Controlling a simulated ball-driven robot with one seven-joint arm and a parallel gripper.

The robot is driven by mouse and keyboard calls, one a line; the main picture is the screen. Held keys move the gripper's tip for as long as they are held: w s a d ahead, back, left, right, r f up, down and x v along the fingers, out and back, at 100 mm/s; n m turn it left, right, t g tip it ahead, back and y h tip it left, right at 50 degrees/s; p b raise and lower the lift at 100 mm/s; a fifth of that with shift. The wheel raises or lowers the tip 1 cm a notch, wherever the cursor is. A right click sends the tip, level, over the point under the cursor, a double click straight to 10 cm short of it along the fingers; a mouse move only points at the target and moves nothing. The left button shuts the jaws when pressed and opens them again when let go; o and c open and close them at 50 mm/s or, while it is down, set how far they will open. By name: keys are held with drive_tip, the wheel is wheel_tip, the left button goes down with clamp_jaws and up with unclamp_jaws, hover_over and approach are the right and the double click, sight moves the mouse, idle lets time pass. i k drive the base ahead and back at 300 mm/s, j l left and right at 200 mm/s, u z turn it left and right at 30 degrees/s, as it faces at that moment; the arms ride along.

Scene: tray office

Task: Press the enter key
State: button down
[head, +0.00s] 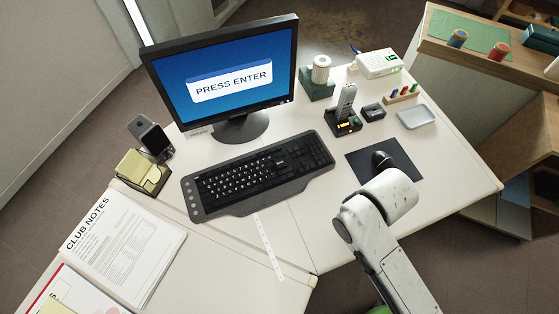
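A black keyboard (258,178) lies on the white desk (345,240), slightly turned, in the middle of the head view. Its letter keys are on the left and a number pad is at the right end. The enter key is too small to single out for sure. Behind it a monitor (225,80) shows "PRESS ENTER" on a blue screen. My white arm rises from the bottom right, its bend in front of the desk near the mouse pad, right of the keyboard. My gripper does not show.
A mouse (381,160) sits on a dark pad (367,170) beside my arm. A yellow note holder (143,170) and papers (120,245) are left. Desk before the keyboard is mostly clear.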

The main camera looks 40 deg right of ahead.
sight(280, 162)
drive_tip(key=i+j+u, duration=0.25)
drive_tip(key=i+j, duration=0.55)
